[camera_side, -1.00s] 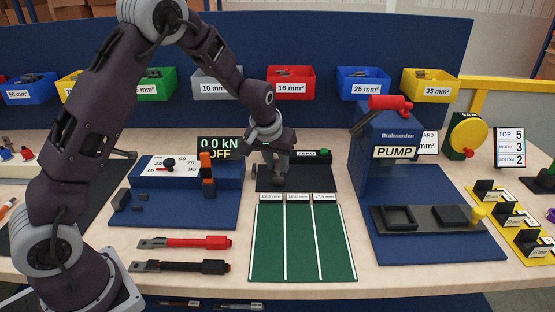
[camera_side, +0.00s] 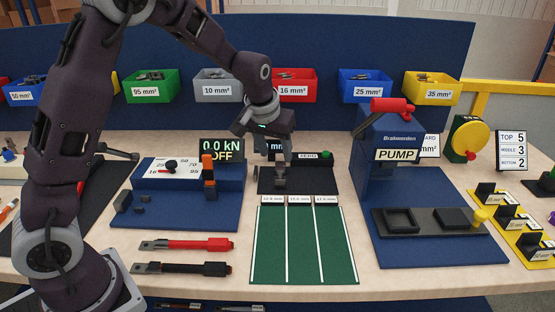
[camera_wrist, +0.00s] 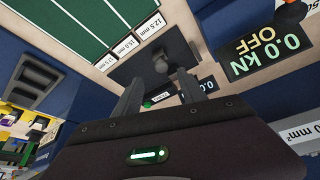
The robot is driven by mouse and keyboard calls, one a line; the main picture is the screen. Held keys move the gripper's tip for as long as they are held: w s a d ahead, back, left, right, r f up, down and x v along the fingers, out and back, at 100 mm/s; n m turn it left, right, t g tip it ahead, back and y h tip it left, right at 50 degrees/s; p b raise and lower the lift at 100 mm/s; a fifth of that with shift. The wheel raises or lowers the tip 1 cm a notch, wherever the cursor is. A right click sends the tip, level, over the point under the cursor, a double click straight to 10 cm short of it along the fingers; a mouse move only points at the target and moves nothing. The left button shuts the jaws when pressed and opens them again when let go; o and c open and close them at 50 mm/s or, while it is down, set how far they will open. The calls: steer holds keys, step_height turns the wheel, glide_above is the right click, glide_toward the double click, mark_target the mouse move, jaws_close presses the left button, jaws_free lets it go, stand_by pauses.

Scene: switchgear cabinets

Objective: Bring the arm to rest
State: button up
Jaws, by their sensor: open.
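My gripper (camera_side: 281,158) hangs above the black plate with the ZERO label (camera_side: 318,182), near a small grey-black post (camera_side: 280,180) on that plate. In the wrist view my gripper (camera_wrist: 157,90) shows two dark fingers spread apart with nothing held between them. The black post (camera_wrist: 176,48) and plate (camera_wrist: 135,68) lie beyond the fingertips there. The side view does not clearly show the gap between fingertips and post.
A green three-lane mat (camera_side: 303,245) lies in front of the plate. The blue pump unit (camera_side: 385,140) stands right. A blue stand (camera_side: 185,190) and the "0.0 kN OFF" display (camera_side: 221,150) are left. Red (camera_side: 185,244) and black (camera_side: 182,268) tools lie front left. Coloured bins line the back.

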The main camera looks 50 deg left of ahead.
steer(key=shift+r, duration=0.15)
steer(key=s+d+r+h, duration=0.1)
steer(key=s+d+r, duration=0.2)
steer(key=s+r, duration=0.55)
steer(key=s+d+r+m, duration=0.1)
steer(key=s+d+m, duration=0.1)
steer(key=s, duration=0.9)
steer(key=s+d+r+m+t, duration=0.1)
steer(key=s+d+m, duration=0.1)
steer(key=s, duration=1)
steer(key=shift+s+d+t+h, duration=0.3)
steer(key=shift+d, duration=0.1)
